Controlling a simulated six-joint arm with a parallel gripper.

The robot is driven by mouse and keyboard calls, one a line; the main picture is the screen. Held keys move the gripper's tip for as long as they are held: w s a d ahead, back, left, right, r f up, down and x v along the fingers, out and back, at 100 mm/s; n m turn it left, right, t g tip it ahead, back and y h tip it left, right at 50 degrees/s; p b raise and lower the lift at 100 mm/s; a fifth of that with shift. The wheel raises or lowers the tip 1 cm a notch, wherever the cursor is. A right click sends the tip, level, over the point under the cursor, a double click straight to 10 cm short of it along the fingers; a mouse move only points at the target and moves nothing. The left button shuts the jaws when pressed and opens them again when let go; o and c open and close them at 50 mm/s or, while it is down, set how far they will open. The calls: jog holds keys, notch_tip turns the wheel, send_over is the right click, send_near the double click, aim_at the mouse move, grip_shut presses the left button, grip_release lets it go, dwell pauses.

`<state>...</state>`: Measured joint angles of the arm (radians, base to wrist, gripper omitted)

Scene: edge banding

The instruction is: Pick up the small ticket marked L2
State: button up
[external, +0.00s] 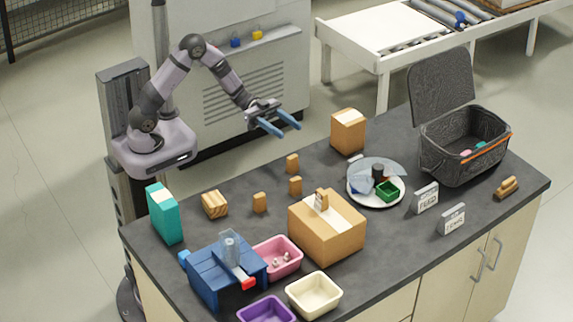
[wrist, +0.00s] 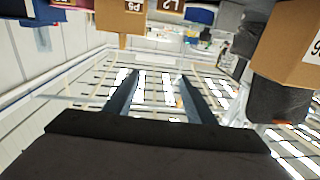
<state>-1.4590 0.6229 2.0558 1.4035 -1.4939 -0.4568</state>
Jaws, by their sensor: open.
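A small pale label that seems to read L2 upside down (wrist: 171,6) shows at the top edge of the wrist view, partly cut off. In the external view several small tan pieces stand on the table, one near the back (external: 292,163), one in front of it (external: 295,186) and one further left (external: 259,202). Their markings are too small to read there, so I cannot tell which is L2. My gripper (external: 284,125) is open and empty, in the air above the table's back edge, apart from all of them. Its two blue fingers (wrist: 160,92) also show in the wrist view.
A large cardboard box (external: 327,235) stands mid-table, with a small tan piece on top. A smaller box (external: 348,130) stands at the back. A plate with items (external: 357,196), a dark lidded basket (external: 440,165), a blue stand (external: 215,275) and bins (external: 313,297) fill other places.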

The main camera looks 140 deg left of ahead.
send_near(294, 162)
jog(key=w, duration=0.5)
jog(key=shift+w+a, duration=0.25)
jog(key=shift+w+a+p, duration=0.15)
jog(key=shift+w+p, duration=0.5)
jog(key=shift+w, duration=1.2)
jog(key=shift+w+a+p, duration=0.15)
jog(key=shift+w+p, duration=0.45)
jog(key=shift+w, duration=1.25)
jog(key=c, duration=1.1)
